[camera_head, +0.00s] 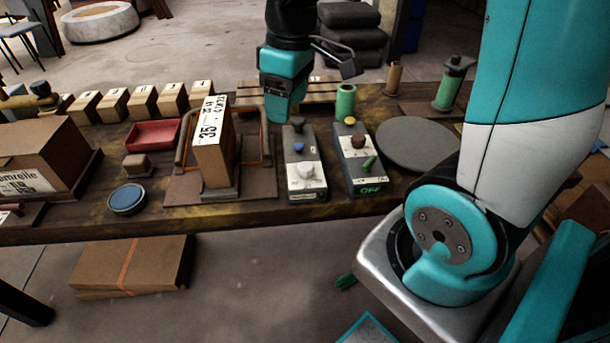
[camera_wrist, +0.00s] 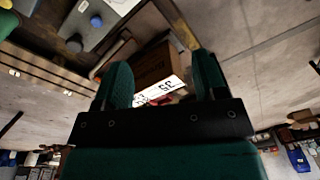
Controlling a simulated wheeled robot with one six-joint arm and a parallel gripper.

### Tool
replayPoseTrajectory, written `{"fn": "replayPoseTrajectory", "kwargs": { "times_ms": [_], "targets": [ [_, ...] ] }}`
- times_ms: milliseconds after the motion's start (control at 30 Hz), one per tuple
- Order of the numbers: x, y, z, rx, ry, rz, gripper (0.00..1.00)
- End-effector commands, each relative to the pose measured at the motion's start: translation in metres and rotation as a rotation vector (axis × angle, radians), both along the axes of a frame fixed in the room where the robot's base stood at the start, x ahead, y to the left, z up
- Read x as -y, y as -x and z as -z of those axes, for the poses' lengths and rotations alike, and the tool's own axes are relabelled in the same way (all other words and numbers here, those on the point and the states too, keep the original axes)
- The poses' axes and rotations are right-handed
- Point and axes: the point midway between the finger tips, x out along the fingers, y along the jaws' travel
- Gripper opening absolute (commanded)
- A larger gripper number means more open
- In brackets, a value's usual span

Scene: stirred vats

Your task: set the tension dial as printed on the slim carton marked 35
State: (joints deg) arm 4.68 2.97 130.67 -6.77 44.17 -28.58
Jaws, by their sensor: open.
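The slim carton (camera_head: 209,160) stands upright on a small base; its white top strip shows 35 and smaller print I cannot read. Right of it, one control box (camera_head: 304,178) has a blue knob (camera_head: 299,147) and a white dial (camera_head: 306,172). I cannot tell which is the tension dial. My gripper (camera_head: 281,112) is open and empty, above and behind the boxes. In the wrist view the carton (camera_wrist: 152,66) appears between the fingers (camera_wrist: 165,82), beyond them.
A red tray (camera_head: 153,134), a blue round pad (camera_head: 127,199) and several small cartons (camera_head: 143,101) are on the bench at left. A wire-like frame (camera_head: 265,145) surrounds the slim carton. A grey disc (camera_head: 418,145) and a green cylinder (camera_head: 345,101) are at right.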

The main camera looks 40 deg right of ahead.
Motion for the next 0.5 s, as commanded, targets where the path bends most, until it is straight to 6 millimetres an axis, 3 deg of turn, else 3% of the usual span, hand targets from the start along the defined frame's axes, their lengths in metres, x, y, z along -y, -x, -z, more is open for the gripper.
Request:
{"fn": "replayPoseTrajectory", "kwargs": {
  "times_ms": [33,167,333,500],
  "targets": [
    [0.024,-0.011,0.016,-0.017,0.029,0.019,0.65],
    [0.059,-0.022,0.030,-0.041,0.076,0.029,0.65],
    [0.063,-0.022,0.050,-0.048,0.082,0.026,0.65],
    [0.062,-0.021,0.088,-0.050,0.081,0.025,0.65]
  ]
}}
